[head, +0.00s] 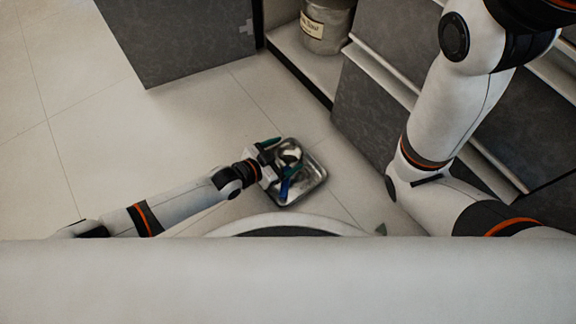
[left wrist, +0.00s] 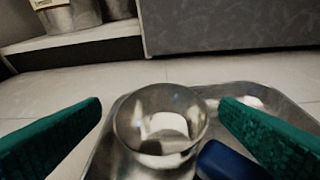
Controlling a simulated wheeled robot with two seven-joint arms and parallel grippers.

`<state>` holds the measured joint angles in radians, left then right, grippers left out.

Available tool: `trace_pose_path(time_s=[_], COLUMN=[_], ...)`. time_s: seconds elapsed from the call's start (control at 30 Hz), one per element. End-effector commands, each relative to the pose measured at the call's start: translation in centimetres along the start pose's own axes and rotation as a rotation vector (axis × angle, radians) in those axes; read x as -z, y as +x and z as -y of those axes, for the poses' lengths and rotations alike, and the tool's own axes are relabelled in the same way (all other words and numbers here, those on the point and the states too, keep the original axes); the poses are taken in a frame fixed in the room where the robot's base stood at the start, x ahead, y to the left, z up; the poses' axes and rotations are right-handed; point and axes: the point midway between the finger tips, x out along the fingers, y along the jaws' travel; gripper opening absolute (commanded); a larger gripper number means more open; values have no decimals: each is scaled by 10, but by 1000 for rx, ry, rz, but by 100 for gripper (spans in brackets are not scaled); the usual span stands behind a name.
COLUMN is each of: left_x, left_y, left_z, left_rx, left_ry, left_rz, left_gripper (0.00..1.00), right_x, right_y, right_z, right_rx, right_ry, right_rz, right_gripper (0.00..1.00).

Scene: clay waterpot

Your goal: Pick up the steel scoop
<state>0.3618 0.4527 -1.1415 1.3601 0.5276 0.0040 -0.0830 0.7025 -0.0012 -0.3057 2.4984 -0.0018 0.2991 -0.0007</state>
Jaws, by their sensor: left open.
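The steel scoop (left wrist: 160,128) is a shiny round cup in the left wrist view, with a dark blue part (left wrist: 232,160) beside it that looks like its handle. In the head view the scoop (head: 289,156) is small and partly covered by my gripper. It is in a shallow steel tray (head: 313,181) on the floor; the tray's edge also shows in the left wrist view (left wrist: 268,98). My left gripper (head: 281,156) is open over the tray, its green fingers on either side of the cup, with gaps visible. My right gripper is out of the picture.
A labelled metal canister (head: 326,27) stands on a low shelf at the back. Dark grey cabinet fronts (head: 372,115) rise to the right of the tray, and another grey panel (head: 180,40) is at the upper left. The tiled floor (head: 130,140) on the left is clear.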

Motion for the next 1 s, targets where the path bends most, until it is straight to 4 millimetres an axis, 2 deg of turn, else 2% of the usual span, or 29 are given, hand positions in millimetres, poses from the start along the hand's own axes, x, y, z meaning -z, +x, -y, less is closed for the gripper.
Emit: trace_pose_path(time_s=[0.3, 0.6, 0.87, 1.0], left_x=[0, 0, 0, -6], left_y=[4, 4, 4, 2], left_z=[0, 0, 0, -1], left_rx=[0, 0, 0, 0], left_ry=[0, 1, 1, 1], left_rz=[-2, -3, -4, -3], left_gripper=[85, 36, 36, 36], right_x=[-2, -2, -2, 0], right_y=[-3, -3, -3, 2], right_z=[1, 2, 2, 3], right_rx=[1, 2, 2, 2], right_ry=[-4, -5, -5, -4], right_rz=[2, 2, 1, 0], right_gripper=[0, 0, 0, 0])
